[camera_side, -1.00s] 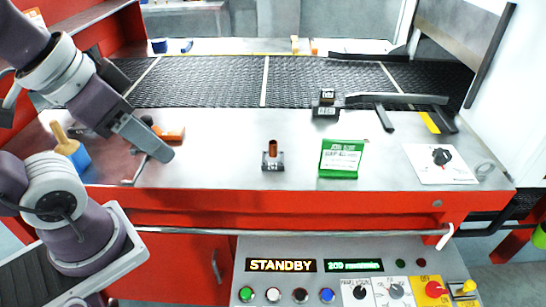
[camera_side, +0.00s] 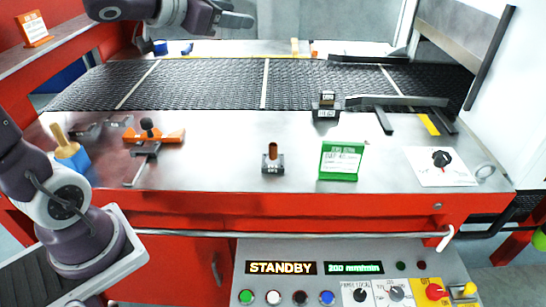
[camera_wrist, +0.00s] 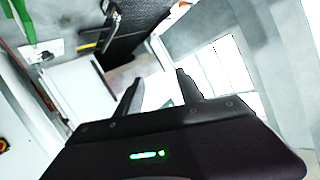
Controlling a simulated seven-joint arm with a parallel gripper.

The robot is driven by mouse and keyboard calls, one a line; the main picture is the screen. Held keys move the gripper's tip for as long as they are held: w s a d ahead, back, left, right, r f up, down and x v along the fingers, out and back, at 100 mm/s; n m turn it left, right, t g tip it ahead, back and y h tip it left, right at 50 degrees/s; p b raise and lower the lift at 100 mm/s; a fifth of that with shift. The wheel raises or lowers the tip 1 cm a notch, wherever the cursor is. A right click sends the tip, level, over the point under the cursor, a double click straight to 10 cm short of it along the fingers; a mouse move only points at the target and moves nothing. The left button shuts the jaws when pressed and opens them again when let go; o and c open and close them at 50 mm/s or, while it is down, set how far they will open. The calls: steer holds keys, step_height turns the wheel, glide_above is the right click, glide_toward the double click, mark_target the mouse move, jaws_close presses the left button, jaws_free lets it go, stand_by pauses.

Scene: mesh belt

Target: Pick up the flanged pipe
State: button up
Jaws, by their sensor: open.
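A short brown pipe standing upright from a dark grey square base, which looks like the flanged pipe (camera_side: 272,155), is on the steel table's front middle in the side view. I cannot make it out in the wrist view. My gripper (camera_side: 245,19) is high at the top of the side view, above the far side of the belt and up and left of the pipe, well apart from it. In the wrist view my gripper (camera_wrist: 158,86) has its two fingers spread with nothing between them.
A green sign (camera_side: 341,161) stands right of the pipe, and a small dark block (camera_side: 326,106) behind it. An orange-and-black clamp-like tool (camera_side: 150,137) and a blue-based brush (camera_side: 68,150) lie left. The mesh belt (camera_side: 210,85) runs behind. Steel around the pipe is clear.

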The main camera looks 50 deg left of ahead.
steer(key=s+d+f+m+g+h, duration=0.1)
steer(key=d+f+m+g+h, duration=0.3)
steer(key=d+f+h, duration=0.5)
steer(key=t+h, duration=0.1)
steer(key=t, duration=0.1)
glide_toward(284, 159)
steer(key=shift+m, duration=0.3)
steer(key=w+r, duration=0.1)
steer(key=d+r, duration=0.1)
steer(key=w+r, duration=0.1)
steer(key=shift+w+d+r, duration=0.25)
steer(key=shift+w+d, duration=0.05)
steer(key=shift+d, duration=0.05)
steer(key=shift+w+d+f, duration=0.1)
steer(key=shift+f, duration=0.25)
steer(key=x, duration=0.6)
steer(key=shift+w+d+f, duration=0.15)
steer(key=shift+w+f, duration=0.1)
steer(key=shift+f, duration=0.1)
jaws_close()
steer(key=shift+r, duration=0.1)
